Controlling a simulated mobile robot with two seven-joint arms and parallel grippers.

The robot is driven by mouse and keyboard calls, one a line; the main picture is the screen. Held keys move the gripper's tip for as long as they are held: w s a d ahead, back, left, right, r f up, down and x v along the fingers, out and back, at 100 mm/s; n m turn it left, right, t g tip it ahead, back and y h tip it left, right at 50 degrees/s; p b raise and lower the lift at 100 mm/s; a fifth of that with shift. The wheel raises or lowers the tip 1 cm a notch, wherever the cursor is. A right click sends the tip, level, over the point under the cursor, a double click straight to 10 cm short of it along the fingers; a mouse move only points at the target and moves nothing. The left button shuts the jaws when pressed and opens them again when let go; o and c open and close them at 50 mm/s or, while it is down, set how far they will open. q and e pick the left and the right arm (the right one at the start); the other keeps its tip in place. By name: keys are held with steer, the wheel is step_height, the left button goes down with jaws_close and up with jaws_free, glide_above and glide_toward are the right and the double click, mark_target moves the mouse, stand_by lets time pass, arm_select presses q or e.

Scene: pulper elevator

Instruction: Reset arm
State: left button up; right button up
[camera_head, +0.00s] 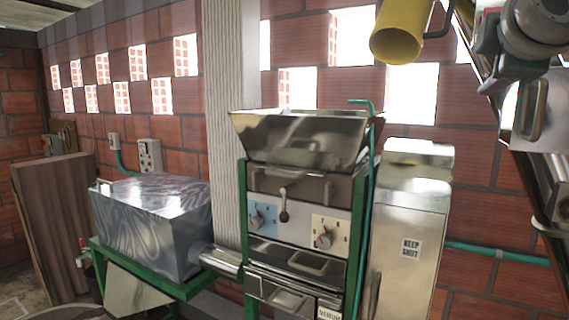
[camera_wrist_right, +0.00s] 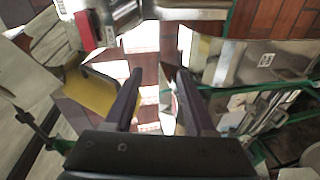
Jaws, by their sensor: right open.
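My right gripper (camera_wrist_right: 159,76) shows in the right wrist view with its two dark fingers apart and nothing between them. Past the fingers are bright wall openings and brick. I cannot make out its fingers clearly in the head view. My left gripper is in neither view. The pulper machine (camera_head: 300,215) stands at the centre of the head view, with a metal hopper (camera_head: 300,138) on top and two dials on its front. A yellow tube (camera_head: 402,32) hangs above it to the right and also shows beside the left finger in the wrist view (camera_wrist_right: 90,96).
A metal box (camera_head: 155,215) sits on a green frame at the left. A tall metal housing (camera_head: 408,225) with a "keep shut" label stands right of the machine. Metal fittings (camera_head: 535,30) crowd the upper right. A pale post (camera_head: 228,90) stands behind the machine.

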steer(key=s+a+f+m+g+y, duration=0.1)
steer(key=s+a+f+g+y, duration=0.15)
steer(key=s+f, duration=0.4)
steer(key=s+a+f+m+g+y, duration=0.1)
steer(key=s+a+f+m, duration=0.15)
steer(key=f, duration=0.75)
steer(key=s+a+f+g+y, duration=0.1)
steer(key=s+a+f+g, duration=0.15)
steer(key=s+f, duration=0.4)
steer(key=s+a+f+m+g+y, duration=0.1)
steer(key=s+f+m+g, duration=0.1)
steer(key=s+f, duration=0.3)
steer(key=s+a+f+m+g+y, duration=0.1)
steer(key=s+f+m, duration=0.3)
steer(key=s, duration=1)
steer(key=shift+a+f+g, duration=0.65)
steer(key=shift+a+g, duration=0.05)
steer(key=shift+g, duration=0.2)
steer(key=shift+s, duration=0.1)
